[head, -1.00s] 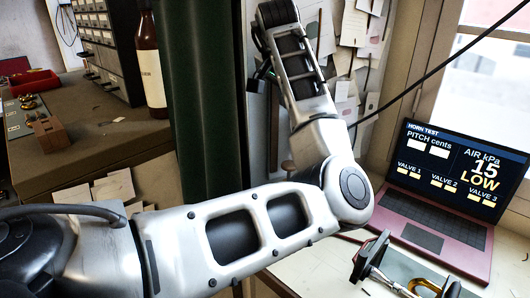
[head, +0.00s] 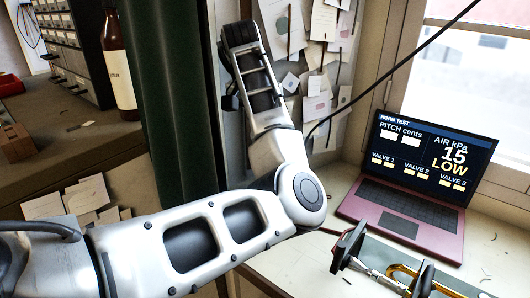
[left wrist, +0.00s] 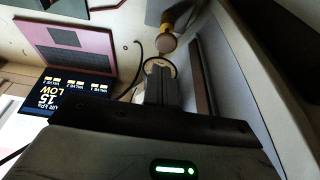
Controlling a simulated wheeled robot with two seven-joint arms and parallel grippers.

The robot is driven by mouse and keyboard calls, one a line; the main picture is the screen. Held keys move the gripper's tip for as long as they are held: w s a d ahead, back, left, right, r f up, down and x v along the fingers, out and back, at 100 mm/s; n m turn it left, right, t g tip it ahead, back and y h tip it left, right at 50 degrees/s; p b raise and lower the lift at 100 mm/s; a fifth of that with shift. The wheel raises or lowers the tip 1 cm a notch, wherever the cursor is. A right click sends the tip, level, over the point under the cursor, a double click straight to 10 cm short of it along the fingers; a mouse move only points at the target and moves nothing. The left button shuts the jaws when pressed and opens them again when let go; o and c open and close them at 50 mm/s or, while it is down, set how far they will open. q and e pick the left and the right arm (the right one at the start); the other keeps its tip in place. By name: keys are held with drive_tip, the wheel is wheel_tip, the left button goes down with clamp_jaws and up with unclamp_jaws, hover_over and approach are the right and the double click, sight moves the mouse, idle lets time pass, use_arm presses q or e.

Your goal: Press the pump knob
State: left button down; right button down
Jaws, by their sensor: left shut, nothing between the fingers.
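A round brownish knob (left wrist: 167,43) on a brass-coloured stem shows at the top middle of the left wrist view. I take it to be the pump knob. My left gripper (left wrist: 159,72) is shut and empty, its fingertips just below the knob in that picture, with a visible gap between them. In the head view my left arm crosses the middle and bends upward, and I cannot make out the fingers or the knob there. My right gripper is not in view.
A pink laptop (head: 408,215) stands on the pale bench, its screen reading AIR kPa 15 LOW. Brass and silver horn parts with dark pads (head: 348,246) lie in front of it. A green curtain (head: 180,90) and a brown cabinet top with a bottle (head: 118,70) are left.

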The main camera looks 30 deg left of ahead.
use_arm(q)
drive_tip(key=x, duration=0.6)
drive_tip(key=shift+s+f, duration=0.25)
drive_tip(key=shift+f, duration=1)
drive_tip(key=shift+a, duration=0.1)
